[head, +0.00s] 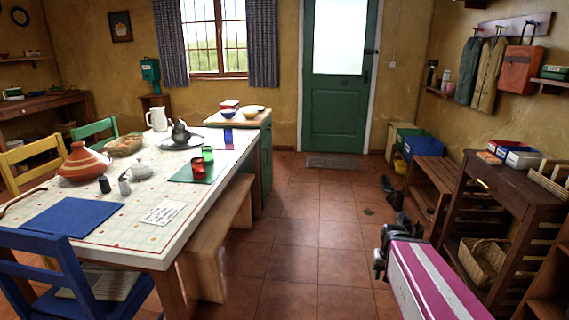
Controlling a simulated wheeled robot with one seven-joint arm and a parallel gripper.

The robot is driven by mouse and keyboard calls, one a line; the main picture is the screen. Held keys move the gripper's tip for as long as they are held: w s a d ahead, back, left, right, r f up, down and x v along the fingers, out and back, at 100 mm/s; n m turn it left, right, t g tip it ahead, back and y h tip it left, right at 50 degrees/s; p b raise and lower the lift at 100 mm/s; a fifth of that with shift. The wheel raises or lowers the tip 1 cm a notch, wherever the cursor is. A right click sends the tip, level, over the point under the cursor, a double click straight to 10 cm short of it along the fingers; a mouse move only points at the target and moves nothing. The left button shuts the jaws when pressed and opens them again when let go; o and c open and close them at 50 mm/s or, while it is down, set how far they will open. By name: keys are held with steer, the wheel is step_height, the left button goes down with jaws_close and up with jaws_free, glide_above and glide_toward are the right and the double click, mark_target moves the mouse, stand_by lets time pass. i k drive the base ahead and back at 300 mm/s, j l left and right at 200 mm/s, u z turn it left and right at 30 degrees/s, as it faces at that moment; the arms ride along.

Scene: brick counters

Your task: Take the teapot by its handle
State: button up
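A small white lidded pot (140,168), which looks like a teapot, stands upright on the tiled table (110,230) near the tagine. A dark grey pot-like vessel (181,134) sits on a round plate farther back; it could also be a teapot. Both are too small to make out a handle clearly. My gripper (379,264) is the dark shape at the end of my pink and white arm at lower right. It is over the floor, well right of the table and apart from both pots. Its fingers are not clear, and I see nothing held.
A wooden bench (218,235) runs along the table's right side. A blue chair (70,275) stands at the front. An orange tagine (82,162), white jug (157,118) and red and green cups share the table.

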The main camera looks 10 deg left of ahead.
mark_target(180, 134)
steer(key=i+u, duration=0.3)
steer(key=u, duration=0.2)
steer(key=i+l+u, duration=0.2)
steer(key=u, duration=0.3)
steer(key=i+l+u, duration=0.25)
steer(key=u, duration=0.25)
steer(key=i+l+u, duration=0.25)
steer(key=u, duration=0.25)
steer(key=l, duration=0.1)
